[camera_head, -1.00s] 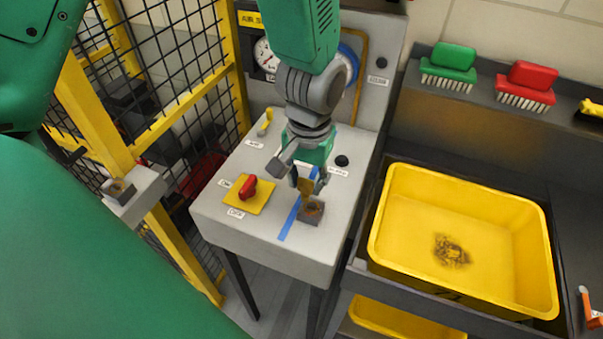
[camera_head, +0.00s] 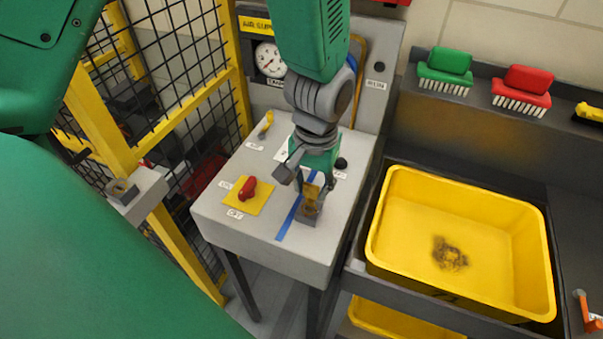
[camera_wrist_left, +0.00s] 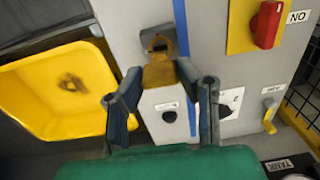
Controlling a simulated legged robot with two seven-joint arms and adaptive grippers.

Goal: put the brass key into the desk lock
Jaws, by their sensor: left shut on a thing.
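The brass key (camera_head: 310,194) is gripped between the fingers of my left gripper (camera_head: 314,186), above the grey desk. The desk lock, a small dark grey block (camera_head: 307,217), sits near the desk's front edge, right of a blue tape strip. In the head view the key's lower end overlaps the lock's top. In the left wrist view the key (camera_wrist_left: 158,74) is between the fingertips of the left gripper (camera_wrist_left: 160,70), and its far end meets the lock block (camera_wrist_left: 157,36). I cannot tell whether the key is inside the lock. My right gripper is not visible.
A red switch (camera_head: 248,188) on a yellow plate lies left of the lock. A yellow bin (camera_head: 381,225) stands right of the desk. A yellow-framed mesh fence (camera_head: 178,112) is at left, with a similar small block (camera_head: 121,191) on a bracket.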

